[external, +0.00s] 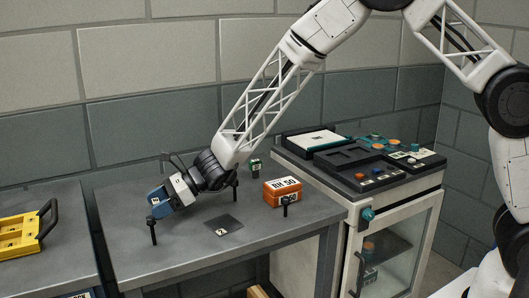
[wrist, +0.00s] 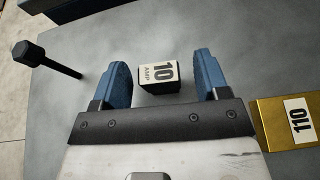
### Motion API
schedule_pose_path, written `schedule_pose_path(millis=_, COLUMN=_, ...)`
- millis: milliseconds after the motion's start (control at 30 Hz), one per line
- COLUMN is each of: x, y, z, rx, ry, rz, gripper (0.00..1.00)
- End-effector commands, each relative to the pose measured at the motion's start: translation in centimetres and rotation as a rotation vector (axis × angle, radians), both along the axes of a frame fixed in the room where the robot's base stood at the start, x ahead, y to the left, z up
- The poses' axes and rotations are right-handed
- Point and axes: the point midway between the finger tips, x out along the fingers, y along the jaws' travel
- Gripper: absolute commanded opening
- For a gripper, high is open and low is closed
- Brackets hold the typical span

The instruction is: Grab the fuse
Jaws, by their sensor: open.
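The fuse (wrist: 158,78) is a small dark block with a pale top face marked "10 AMP". In the wrist view it lies between the two blue fingers of my gripper (wrist: 163,82), with a gap on each side. The gripper is open and holds nothing. In the external view my gripper (external: 156,204) points down at the left part of the grey table (external: 125,262). The fuse cannot be made out there, probably hidden by the fingers.
A black peg (wrist: 32,50) and a gold block marked "110" (wrist: 284,125) flank the gripper in the wrist view. An orange "RH 50" box (external: 283,191), a dark flat plate (external: 222,225) and a black peg (external: 285,206) stand to the right. A yellow carrier (external: 20,236) is left.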

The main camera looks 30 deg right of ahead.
Motion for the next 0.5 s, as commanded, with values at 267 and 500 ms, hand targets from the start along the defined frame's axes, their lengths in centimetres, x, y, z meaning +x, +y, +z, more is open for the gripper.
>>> schedule_pose_path(millis=267, x=0.2, y=2.1, z=-0.8, rx=0.0, ry=-0.001, rz=0.001, gripper=0.68)
schedule_pose_path(millis=500, x=0.2, y=2.3, z=-0.9, rx=0.0, ry=0.0, rz=0.0, gripper=0.68)
